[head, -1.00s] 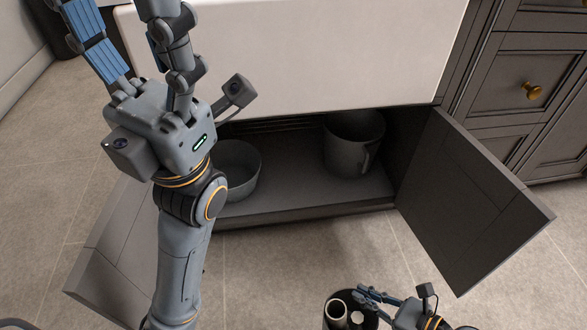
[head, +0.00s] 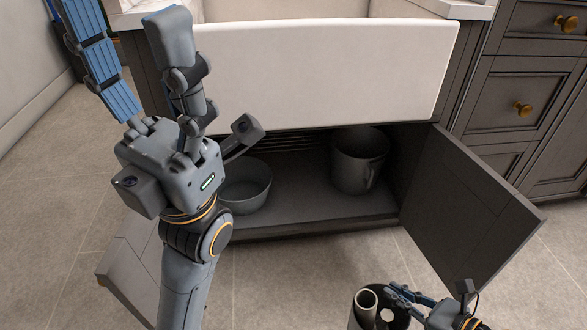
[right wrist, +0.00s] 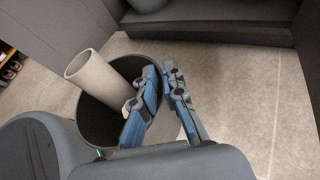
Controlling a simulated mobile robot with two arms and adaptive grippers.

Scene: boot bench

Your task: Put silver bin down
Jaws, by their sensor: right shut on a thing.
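The bin (head: 354,318) is a dark grey round can at the bottom edge of the head view, partly cut off. A pale hollow tube (head: 366,299) stands tilted inside it. In the right wrist view the bin (right wrist: 92,118) gapes upward with the tube (right wrist: 93,76) leaning in it. My right gripper (head: 397,294) is shut on the bin's rim, one blue finger inside the wall and one outside. The bin's base is hidden, so I cannot tell whether it touches the floor. My left gripper (head: 118,25) is empty, fingers spread and pointing up.
An open cabinet (head: 310,220) under a white sink (head: 330,70) holds a grey bowl (head: 246,188) and a large grey pot (head: 357,165). Its right door (head: 470,215) and left door (head: 130,265) stand open. Bare floor (head: 290,285) lies in front.

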